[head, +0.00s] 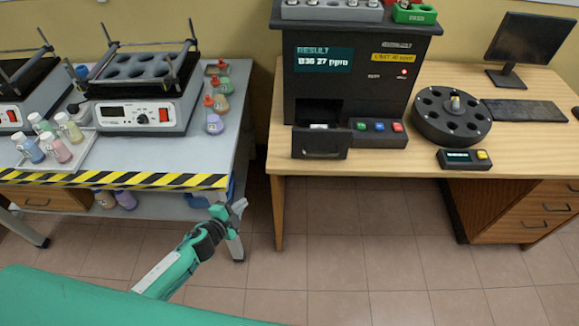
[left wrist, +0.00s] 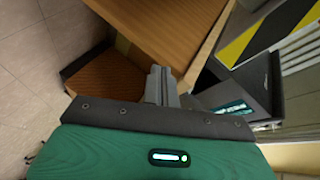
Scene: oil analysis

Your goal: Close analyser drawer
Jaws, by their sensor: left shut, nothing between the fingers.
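The black analyser (head: 350,80) stands on the wooden desk, its screen reading RESULT. Its drawer (head: 320,143) is pulled out at the lower left front, with the dark opening showing behind its front panel. A small pale item (head: 319,126) shows inside the drawer; I cannot tell what it is. My left gripper (head: 238,208) is shut and empty, in the gap between the two tables, below and left of the drawer and apart from it. Its closed fingers (left wrist: 162,86) also show in the left wrist view. My right gripper is not in view.
A round black carousel (head: 450,118) and a small display box (head: 463,159) stand right of the analyser. The left bench has a yellow-black striped edge (head: 120,180), bottles and a shaker (head: 140,95). The floor in front of the desk (head: 340,230) is clear.

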